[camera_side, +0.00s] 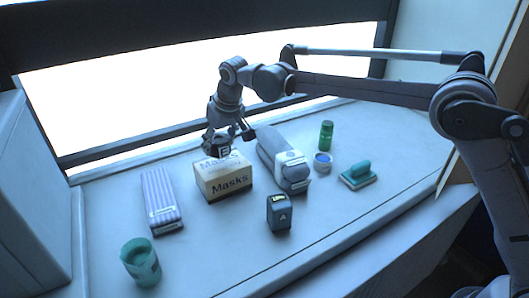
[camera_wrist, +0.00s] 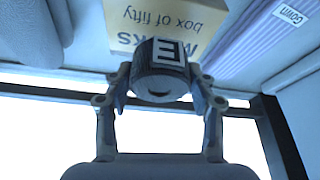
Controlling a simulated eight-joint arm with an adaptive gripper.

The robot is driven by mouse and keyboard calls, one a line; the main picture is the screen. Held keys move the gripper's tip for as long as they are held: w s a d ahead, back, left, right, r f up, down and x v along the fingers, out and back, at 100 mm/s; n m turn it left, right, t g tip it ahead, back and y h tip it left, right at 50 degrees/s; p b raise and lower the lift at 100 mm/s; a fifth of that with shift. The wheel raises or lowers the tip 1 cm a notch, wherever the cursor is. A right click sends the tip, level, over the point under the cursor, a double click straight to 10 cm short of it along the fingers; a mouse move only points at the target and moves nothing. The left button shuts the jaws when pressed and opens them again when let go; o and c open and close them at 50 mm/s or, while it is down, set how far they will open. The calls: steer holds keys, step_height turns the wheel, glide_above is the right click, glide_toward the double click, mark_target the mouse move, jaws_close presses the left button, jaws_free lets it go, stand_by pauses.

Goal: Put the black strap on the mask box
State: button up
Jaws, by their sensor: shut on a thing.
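The black strap (camera_side: 213,149) is a dark roll with a white label; in the wrist view the strap (camera_wrist: 158,84) shows a large letter on that label. My gripper (camera_side: 226,138) is shut on it, with a finger on either side of the roll in the wrist view (camera_wrist: 160,88). The mask box (camera_side: 224,181) is cream and dark, marked "Masks", and stands upright on the bench. In the side view the strap overlaps the box's back top edge. The box (camera_wrist: 168,18) also shows just beyond the strap in the wrist view. I cannot tell whether they touch.
A striped gown pack (camera_side: 161,200) lies left of the box and a grey-white pack (camera_side: 282,158) right of it. A dark blue box (camera_side: 279,213) and a green roll (camera_side: 140,262) stand in front. A green bottle (camera_side: 326,135), small tub (camera_side: 322,162) and teal brush (camera_side: 358,176) are at right.

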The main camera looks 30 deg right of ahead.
mark_target(221, 152)
steer(key=shift+f, duration=1.6)
steer(key=shift+f, duration=0.15)
steer(key=o, duration=1.2)
steer(key=a+v, duration=0.1)
steer(key=v, duration=1.1)
steer(key=s+d+r, duration=0.3)
steer(key=s+d, duration=0.4)
steer(key=d, duration=0.4)
steer(key=s+d+f+t, duration=0.1)
steer(key=s+d+f, duration=0.2)
steer(key=s, duration=0.4)
steer(key=s+d+f+m, duration=0.1)
steer(key=s+d+f, duration=0.3)
steer(key=s, duration=0.3)
steer(key=s+d+f+m+t, duration=0.1)
steer(key=s+d+f, duration=0.3)
steer(key=s+d, duration=0.2)
steer(key=shift+s+d+f+t+h, duration=0.1)
steer(key=shift+s+t+h, duration=0.25)
steer(key=shift+s, duration=0.65)
